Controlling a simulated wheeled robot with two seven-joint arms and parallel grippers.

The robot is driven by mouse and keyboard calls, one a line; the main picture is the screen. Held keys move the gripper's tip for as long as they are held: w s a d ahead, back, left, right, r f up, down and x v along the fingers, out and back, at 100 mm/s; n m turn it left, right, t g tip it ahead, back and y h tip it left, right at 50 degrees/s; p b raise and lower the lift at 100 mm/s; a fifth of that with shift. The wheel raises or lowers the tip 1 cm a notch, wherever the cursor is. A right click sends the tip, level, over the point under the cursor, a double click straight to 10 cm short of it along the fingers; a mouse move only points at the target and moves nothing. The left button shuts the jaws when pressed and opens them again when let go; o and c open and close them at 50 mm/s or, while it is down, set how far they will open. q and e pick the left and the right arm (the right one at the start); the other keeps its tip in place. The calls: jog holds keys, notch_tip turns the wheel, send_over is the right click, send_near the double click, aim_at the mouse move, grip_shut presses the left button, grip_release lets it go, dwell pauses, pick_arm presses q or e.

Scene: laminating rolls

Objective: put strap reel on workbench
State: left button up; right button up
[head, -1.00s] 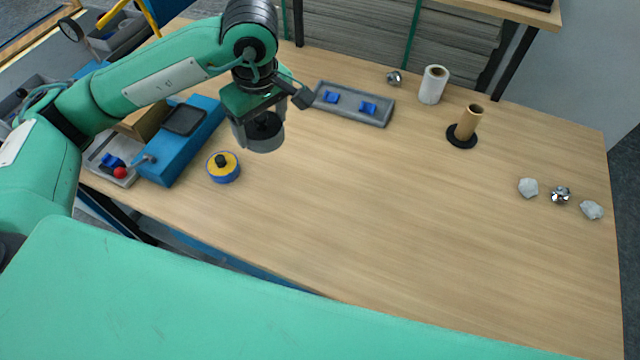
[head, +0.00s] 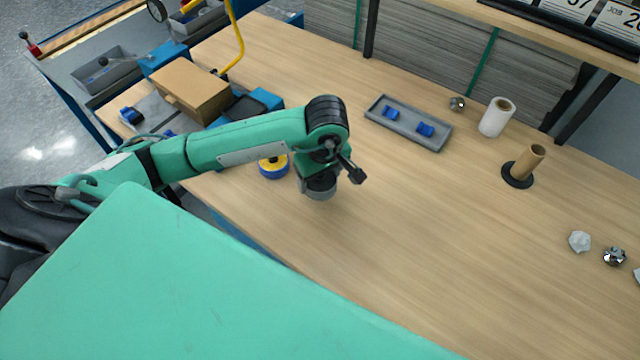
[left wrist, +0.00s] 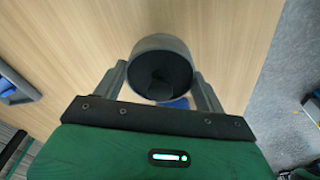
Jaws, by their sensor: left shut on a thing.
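The strap reel, a grey round reel with a dark hub (head: 320,190), is held by my left gripper (head: 330,172) over the near left part of the workbench (head: 420,240). In the left wrist view the grey reel (left wrist: 160,50) sits between the two fingers of the gripper (left wrist: 162,85), which are shut on its sides. I cannot tell whether its underside touches the wood. My right gripper is not in view.
A blue and yellow roll (head: 272,168) is just left of the held reel. A grey tray with blue pieces (head: 408,125), a white roll (head: 496,117) and a cardboard core on a black base (head: 523,166) stand farther back. The bench's middle is clear.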

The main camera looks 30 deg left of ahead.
aim_at(320, 188)
pick_arm(q)
jog(key=shift+f, duration=0.5)
notch_tip(320, 188, down, 2)
jog(key=shift+f, duration=0.75)
jog(key=o, duration=1.1)
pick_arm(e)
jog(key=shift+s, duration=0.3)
